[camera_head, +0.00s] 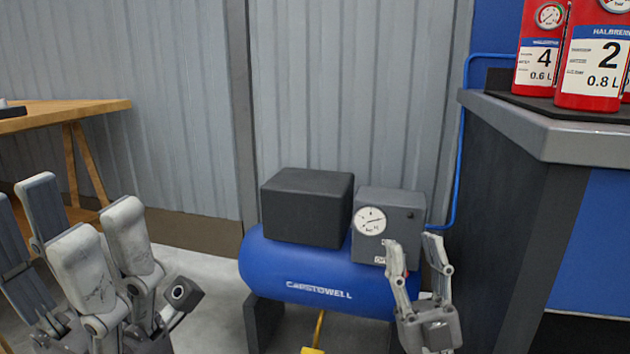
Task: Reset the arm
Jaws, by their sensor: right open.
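My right gripper (416,248) is at the lower middle right, in front of the blue compressor (318,285). Its two slim fingers point up and stand apart, with nothing between them. My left gripper (80,235) is large at the lower left, with several grey finger parts pointing up. They overlap in this view, so I cannot tell its jaw state. I see nothing held in it.
The compressor carries a dark box (307,207) and a gauge box (405,207). A wooden table (75,109) is at the left. A grey counter (590,140) at the right holds red extinguishers marked 4 (541,45) and 2 (596,60). A corrugated wall stands behind.

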